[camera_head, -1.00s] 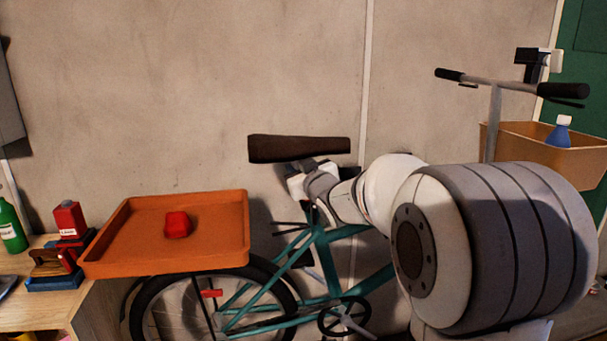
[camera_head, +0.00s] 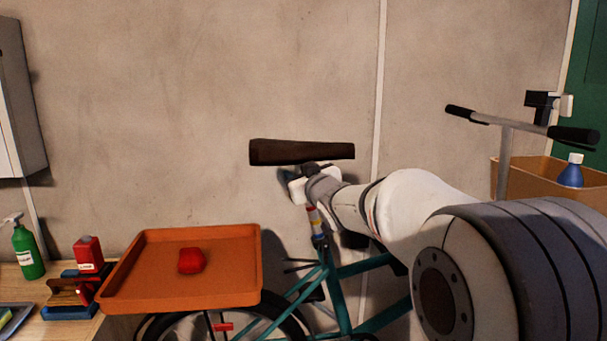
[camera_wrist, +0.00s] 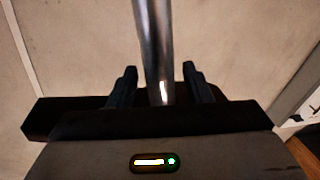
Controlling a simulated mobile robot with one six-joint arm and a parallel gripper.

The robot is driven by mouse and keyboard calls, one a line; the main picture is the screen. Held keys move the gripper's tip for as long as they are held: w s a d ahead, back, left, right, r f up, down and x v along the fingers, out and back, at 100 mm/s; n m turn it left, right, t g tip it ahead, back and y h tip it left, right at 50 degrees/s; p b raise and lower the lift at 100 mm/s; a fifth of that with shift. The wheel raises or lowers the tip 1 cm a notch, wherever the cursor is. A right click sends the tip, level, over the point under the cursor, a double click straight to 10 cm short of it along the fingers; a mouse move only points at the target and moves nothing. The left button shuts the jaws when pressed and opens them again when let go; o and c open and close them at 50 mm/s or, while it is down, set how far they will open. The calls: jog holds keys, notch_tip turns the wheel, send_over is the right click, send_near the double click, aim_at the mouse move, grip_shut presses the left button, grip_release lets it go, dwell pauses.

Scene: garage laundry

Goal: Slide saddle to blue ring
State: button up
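The dark brown saddle (camera_head: 300,152) tops the teal bike's post. My gripper (camera_head: 309,184) is right under the saddle, partly hiding the clamp. In the wrist view, the fingers of my gripper (camera_wrist: 159,88) stand on both sides of the shiny metal post (camera_wrist: 152,40), with narrow gaps showing. The saddle (camera_wrist: 50,115) spans behind them. Whether the fingers press on anything is hidden.
An orange tray (camera_head: 235,285) with a red lump (camera_head: 191,261) sits over the rear wheel. The handlebar (camera_head: 520,125) and a front basket (camera_head: 520,182) are at right. A bench (camera_head: 60,325) with bottles is at left.

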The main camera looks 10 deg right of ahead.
jog(key=v, duration=0.8)
dwell(0.4)
jog(key=s+f+m+g+h+p, duration=0.1)
jog(key=s+f+g, duration=0.4)
jog(key=s, duration=0.5)
jog(key=s+d+f+m+g+h+p, duration=0.1)
jog(key=s+f+g+p, duration=0.3)
jog(key=s, duration=0.6)
jog(key=s+d+f+m+g+h+p, duration=0.1)
jog(key=s+f+m+g+p, duration=0.2)
jog(key=s+f+g, duration=0.3)
jog(key=s+f, duration=0.1)
jog(key=s, duration=0.3)
jog(key=shift+d+h, duration=0.15)
jog(key=shift+h, duration=0.25)
jog(key=shift+s+f, duration=0.1)
